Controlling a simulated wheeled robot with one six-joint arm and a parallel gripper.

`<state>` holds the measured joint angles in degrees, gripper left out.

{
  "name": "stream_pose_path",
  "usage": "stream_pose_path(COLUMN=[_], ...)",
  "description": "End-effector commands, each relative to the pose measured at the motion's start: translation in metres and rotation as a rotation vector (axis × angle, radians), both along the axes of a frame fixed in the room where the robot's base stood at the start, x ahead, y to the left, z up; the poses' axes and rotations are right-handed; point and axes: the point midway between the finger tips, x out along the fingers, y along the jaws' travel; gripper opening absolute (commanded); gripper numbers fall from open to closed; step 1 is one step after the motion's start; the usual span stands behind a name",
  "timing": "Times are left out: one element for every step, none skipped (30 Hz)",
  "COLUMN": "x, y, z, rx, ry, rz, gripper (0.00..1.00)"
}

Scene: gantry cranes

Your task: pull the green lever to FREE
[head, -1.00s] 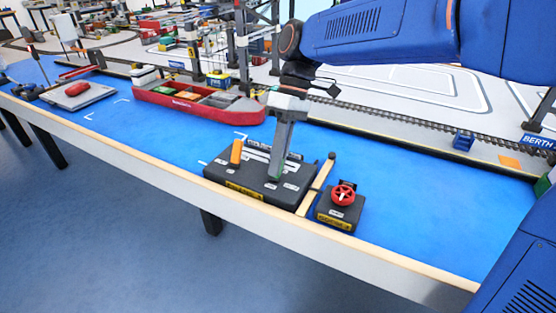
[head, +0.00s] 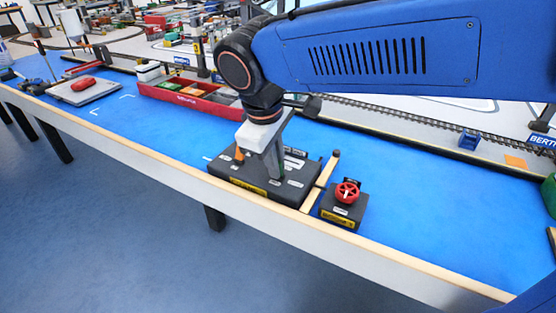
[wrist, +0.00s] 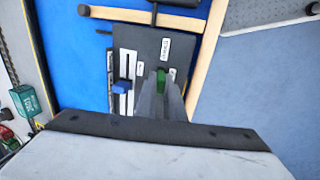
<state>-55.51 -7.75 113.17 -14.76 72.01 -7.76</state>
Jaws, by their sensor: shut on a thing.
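The black lever box (head: 225,172) sits at the front edge of the blue table, with slots and small white labels on top. My gripper (head: 276,174) reaches down onto it. In the wrist view my gripper (wrist: 166,96) is shut on the green lever (wrist: 161,80), of which a small part shows between the fingers. The head view hides the green lever behind my gripper. A blue lever (wrist: 121,87) stands in the neighbouring slot. An orange lever (head: 239,153) shows at the box's left. The label words are too small to read surely.
A wooden strip (head: 320,183) lies right of the lever box. A red ship (head: 187,98) lies behind to the left.

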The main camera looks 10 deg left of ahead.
Motion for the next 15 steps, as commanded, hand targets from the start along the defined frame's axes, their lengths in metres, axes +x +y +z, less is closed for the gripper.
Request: stream_pose_path(x=[-0.0029,-0.0036,-0.0045,-0.0050,-0.0055,-0.0063,-0.0065,-0.0069,-0.0073,-0.0078,-0.0079,-0.0082,-0.0085,-0.0086,-0.0089], y=[0.0019,0.0021,0.0024,0.0025,0.0026,0.0030,0.0031,0.0033,0.0036,0.0037,0.0036,0.0036,0.0036,0.0037,0.0037], z=[0.0001,-0.0002,-0.0007,-0.0010,-0.0013,-0.0017,-0.0017,-0.0021,-0.0022,-0.0025,-0.0026,-0.0030,-0.0033,-0.0033,-0.0035], rx=[-0.012,-0.019,-0.029,-0.036,-0.042,-0.050,-0.056,-0.060,-0.067,-0.072,-0.076,-0.080,-0.084,-0.086,-0.090], ry=[-0.032,-0.050,-0.072,-0.089,-0.105,-0.123,-0.137,-0.149,-0.165,-0.174,-0.184,-0.195,-0.201,-0.208,-0.216], rz=[0.007,0.006,0.006,0.005,0.005,0.005,0.004,0.003,0.003,0.003,0.003,0.002,0.002,0.002,0.002], gripper=[0.00,0.00,0.00,0.00,0.00,0.00,0.00,0.00,0.00,0.00,0.00,0.00,0.00,0.00,0.00])
